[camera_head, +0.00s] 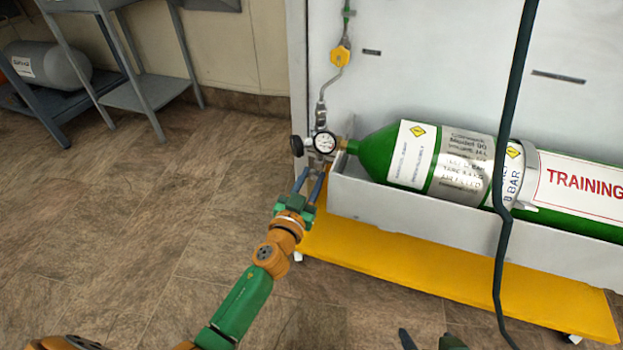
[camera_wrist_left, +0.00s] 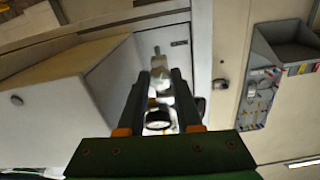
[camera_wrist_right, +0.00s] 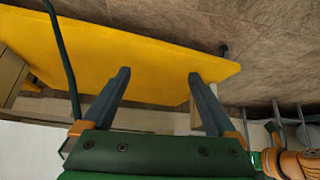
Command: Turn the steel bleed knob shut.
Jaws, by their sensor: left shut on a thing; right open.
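The regulator (camera_head: 318,158) sits at the neck of the green cylinder (camera_head: 375,153), with a round white gauge (camera_head: 325,142) on it. My left gripper (camera_head: 313,172) reaches up to it from below, with its blue fingers shut on a small part under the gauge. That part is where the steel bleed knob would be, but the fingers hide it, so its turn cannot be read. In the left wrist view, steel fittings (camera_wrist_left: 160,78) and the gauge (camera_wrist_left: 158,126) show between the fingers. My right gripper (camera_wrist_right: 158,76) is open and empty over the yellow base.
A black knob (camera_head: 297,145) sticks out left of the gauge. A yellow valve (camera_head: 340,56) is on the pipe above. The cylinder lies in a white trough (camera_head: 400,205) over the yellow base (camera_head: 400,262). A dark hose (camera_head: 508,170) hangs in front.

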